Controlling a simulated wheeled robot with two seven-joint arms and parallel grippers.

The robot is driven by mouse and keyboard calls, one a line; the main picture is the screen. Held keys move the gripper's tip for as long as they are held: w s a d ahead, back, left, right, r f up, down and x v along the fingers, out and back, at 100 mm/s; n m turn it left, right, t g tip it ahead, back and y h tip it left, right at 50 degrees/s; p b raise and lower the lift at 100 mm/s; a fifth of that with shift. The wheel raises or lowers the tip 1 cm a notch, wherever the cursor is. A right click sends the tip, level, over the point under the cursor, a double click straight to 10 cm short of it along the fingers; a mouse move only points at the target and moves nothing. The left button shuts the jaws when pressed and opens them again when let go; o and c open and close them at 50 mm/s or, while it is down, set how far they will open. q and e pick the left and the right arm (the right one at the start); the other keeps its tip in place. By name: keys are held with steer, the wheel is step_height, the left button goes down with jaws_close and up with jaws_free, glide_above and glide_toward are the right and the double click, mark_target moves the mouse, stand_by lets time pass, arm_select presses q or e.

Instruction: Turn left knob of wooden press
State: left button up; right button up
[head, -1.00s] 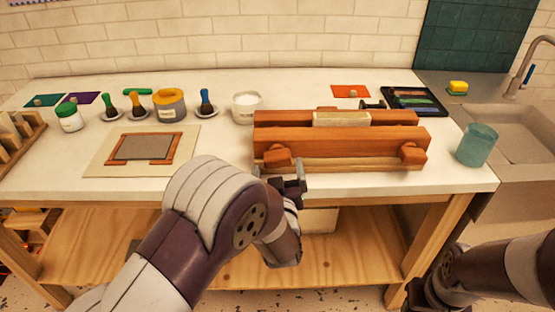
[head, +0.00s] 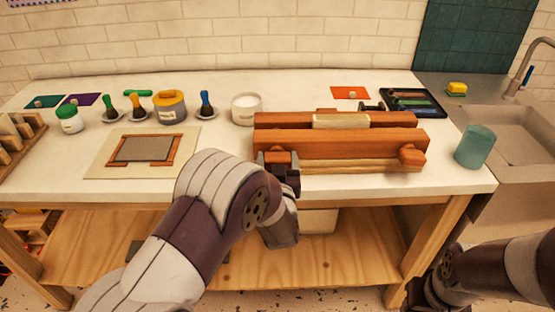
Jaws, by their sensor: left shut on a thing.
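The wooden press (head: 340,145) lies across the right half of the white table, with a pale block (head: 341,121) between its beams. Its left knob (head: 277,157) is orange-brown and sits at the front left, mostly covered by my left gripper. My left gripper (head: 278,160) is shut on this knob, with its fingers around it at the front of the press. The right knob (head: 411,155) is free at the front right. My right arm shows at the lower right, but its gripper cannot be made out.
A blue-green cup (head: 475,146) stands right of the press near the table edge. A white jar (head: 246,108) stands close behind its left end. A framed screen (head: 143,149) on a board lies to the left. A sink (head: 515,135) is at the right.

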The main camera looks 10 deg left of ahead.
arm_select(q)
steer(key=shift+f+m, duration=0.1)
steer(key=shift+m, duration=0.7)
steer(key=o, duration=1)
steer(key=shift+c, duration=0.2)
steer(key=shift+s, duration=0.1)
steer(key=v, duration=1.2)
steer(key=shift+s, duration=0.3)
steer(key=shift+d, duration=0.15)
